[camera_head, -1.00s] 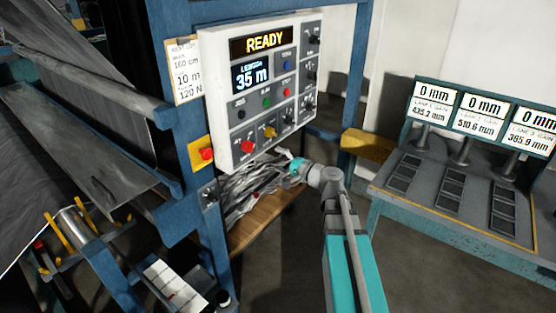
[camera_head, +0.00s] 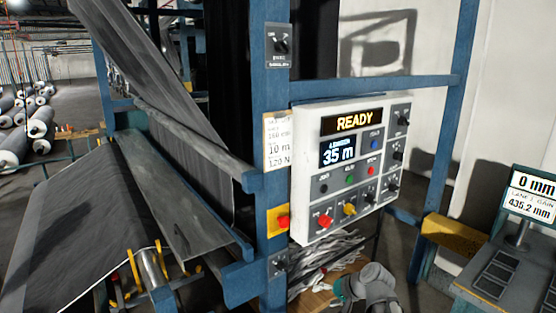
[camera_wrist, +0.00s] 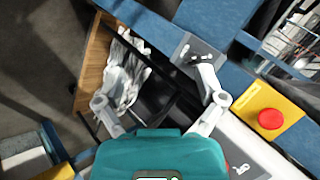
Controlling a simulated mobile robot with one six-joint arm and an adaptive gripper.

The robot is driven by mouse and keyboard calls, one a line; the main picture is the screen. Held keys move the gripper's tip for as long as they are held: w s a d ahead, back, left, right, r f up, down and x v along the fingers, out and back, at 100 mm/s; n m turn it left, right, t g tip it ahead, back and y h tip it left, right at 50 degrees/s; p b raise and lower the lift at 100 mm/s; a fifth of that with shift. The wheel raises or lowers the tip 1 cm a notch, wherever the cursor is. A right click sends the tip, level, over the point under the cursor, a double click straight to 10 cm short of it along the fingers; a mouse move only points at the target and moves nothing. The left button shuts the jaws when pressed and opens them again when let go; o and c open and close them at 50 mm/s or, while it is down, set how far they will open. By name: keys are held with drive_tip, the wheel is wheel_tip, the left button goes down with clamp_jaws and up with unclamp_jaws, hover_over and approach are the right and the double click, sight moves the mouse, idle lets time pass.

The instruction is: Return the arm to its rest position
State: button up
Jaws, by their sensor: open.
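My arm shows only as a short grey and teal part (camera_head: 368,288) at the bottom edge of the head view, below the control panel. My gripper (camera_wrist: 155,65) shows in the wrist view with its two pale fingers spread apart. I see nothing held between them. Beyond the fingers are a blue frame post, a grey switch plate and a wooden shelf with crumpled pale strips. The gripper's fingers cannot be made out in the head view.
The white control panel (camera_head: 352,165) reads READY and 35 m. A red button on a yellow plate (camera_wrist: 285,106) is right of my gripper. Blue frame posts (camera_head: 272,150) stand close by. A gauge bench (camera_head: 500,280) is at right. Grey rolls (camera_head: 40,125) lie far left.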

drive_tip(key=s+d+f+n+g+h, duration=0.3)
drive_tip(key=s+f+g+h, duration=0.2)
drive_tip(key=s+h, duration=0.2)
drive_tip(key=s, duration=0.2)
drive_tip(key=shift+s+f+h, duration=0.25)
drive_tip(key=shift+s+h, duration=0.05)
drive_tip(key=shift+s, duration=0.1)
